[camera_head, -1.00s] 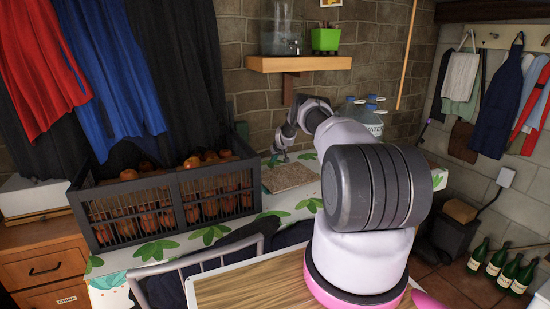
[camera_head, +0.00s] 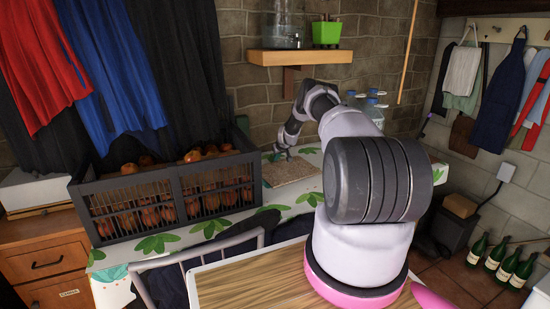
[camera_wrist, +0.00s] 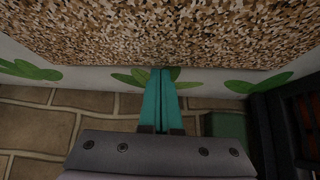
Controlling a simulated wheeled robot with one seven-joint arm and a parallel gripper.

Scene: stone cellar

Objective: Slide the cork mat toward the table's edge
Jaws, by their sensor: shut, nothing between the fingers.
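The cork mat (camera_head: 296,172) is a speckled brown slab. It lies flat on the leaf-patterned cloth, right of the crate and close to the brick wall. In the wrist view the mat (camera_wrist: 160,30) fills the upper part, with one straight edge across the picture. My gripper (camera_head: 284,154) is at the mat's wall side in the head view. In the wrist view its teal fingers (camera_wrist: 161,71) are shut together with nothing between them. The tips are right at the mat's edge; I cannot tell whether they touch it. The table (camera_head: 160,246) has a white cloth with green leaves.
A dark slatted crate (camera_head: 165,196) of round orange-brown produce stands left of the mat. Water bottles (camera_head: 373,112) stand behind my arm. A wooden shelf (camera_head: 300,57) is on the wall above. A metal-framed chair (camera_head: 200,262) stands at the table's near side. Cloth before the mat is clear.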

